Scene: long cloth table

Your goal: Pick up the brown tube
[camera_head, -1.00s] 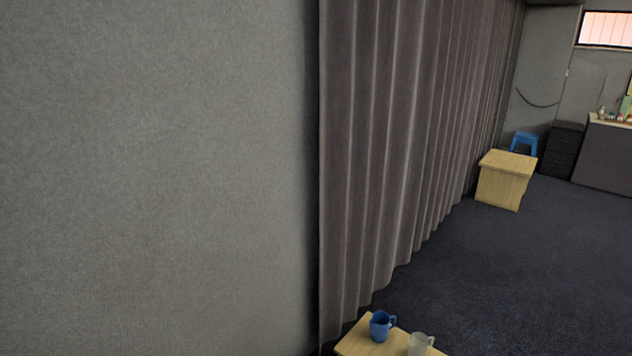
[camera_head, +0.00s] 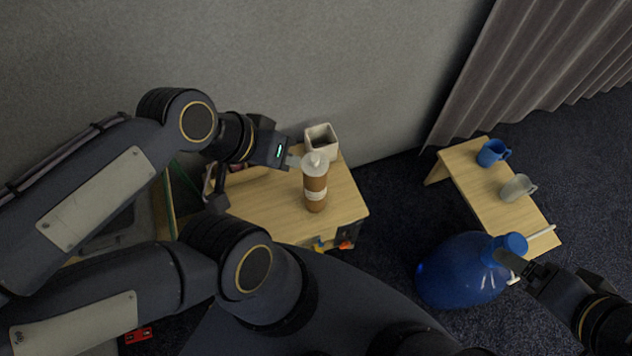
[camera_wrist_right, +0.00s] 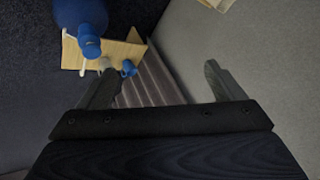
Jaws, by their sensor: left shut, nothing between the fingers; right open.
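The brown tube (camera_head: 315,187), with a pale cap and a white band, stands upright on a small wooden table (camera_head: 345,205) in the head view. My left gripper (camera_head: 295,161) is shut and empty, just left of the tube's cap. I cannot tell whether its fingertips touch the cap. My right gripper (camera_head: 512,268) is in front of the blue water jug at the lower right of the head view. In the right wrist view its fingers (camera_wrist_right: 160,82) are spread, with nothing between them.
A white square holder (camera_head: 321,140) stands behind the tube. A blue jug (camera_head: 455,272) stands on the floor at the right. A low wooden bench (camera_head: 478,190) holds a blue mug (camera_head: 490,153) and a pale mug (camera_head: 515,188). A grey wall is behind.

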